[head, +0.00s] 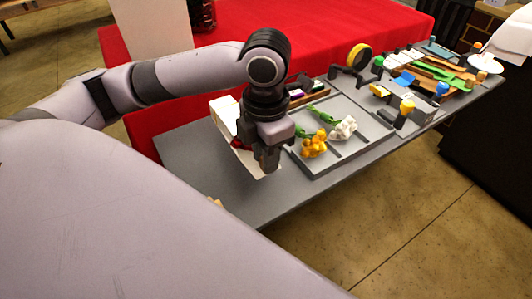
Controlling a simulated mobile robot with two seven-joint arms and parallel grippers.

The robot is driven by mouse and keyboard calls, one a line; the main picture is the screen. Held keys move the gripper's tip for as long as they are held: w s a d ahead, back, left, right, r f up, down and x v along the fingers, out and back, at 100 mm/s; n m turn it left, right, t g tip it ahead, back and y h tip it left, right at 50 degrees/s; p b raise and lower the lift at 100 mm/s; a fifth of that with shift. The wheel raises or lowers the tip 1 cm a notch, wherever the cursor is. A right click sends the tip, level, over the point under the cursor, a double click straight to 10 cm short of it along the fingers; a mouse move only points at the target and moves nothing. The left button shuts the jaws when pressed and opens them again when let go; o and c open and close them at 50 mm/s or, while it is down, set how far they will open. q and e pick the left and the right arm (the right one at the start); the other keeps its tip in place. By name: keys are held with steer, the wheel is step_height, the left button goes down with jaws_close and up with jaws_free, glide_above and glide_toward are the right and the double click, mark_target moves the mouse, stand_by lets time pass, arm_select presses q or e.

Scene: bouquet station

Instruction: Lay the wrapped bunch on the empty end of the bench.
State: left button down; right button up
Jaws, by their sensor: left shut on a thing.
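My left gripper (267,163) points down over the grey bench (190,155) and is shut on the wrapped bunch. The wrapped bunch (222,110) shows as pale wrapping to the left of and below the gripper, with a bit of red at its side. The gripper and wrist hide much of it. I cannot tell whether it touches the bench top. The bare end of the bench is at the left, beside the bunch. My right gripper is not in view.
A grey tray (332,164) right of the gripper holds yellow flowers (315,145) and white flowers (343,128). A tape roll (358,55), a yellow-topped item (407,104) and several tools crowd the far end. A small tan thing (215,202) shows at the near edge.

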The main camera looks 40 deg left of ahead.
arm_select(q)
step_height(320, 180, down, 3)
steer(key=shift+r+b, duration=0.15)
steer(key=shift+b, duration=1.1)
steer(key=shift+f, duration=1.45)
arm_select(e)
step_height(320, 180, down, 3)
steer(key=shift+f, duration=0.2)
arm_select(q)
steer(key=shift+p, duration=0.4)
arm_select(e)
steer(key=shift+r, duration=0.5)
arm_select(q)
steer(key=shift+f+p, duration=0.25)
steer(key=shift+p, duration=0.2)
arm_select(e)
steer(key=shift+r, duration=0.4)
arm_select(q)
steer(key=shift+c, duration=2.4)
jaws_free()
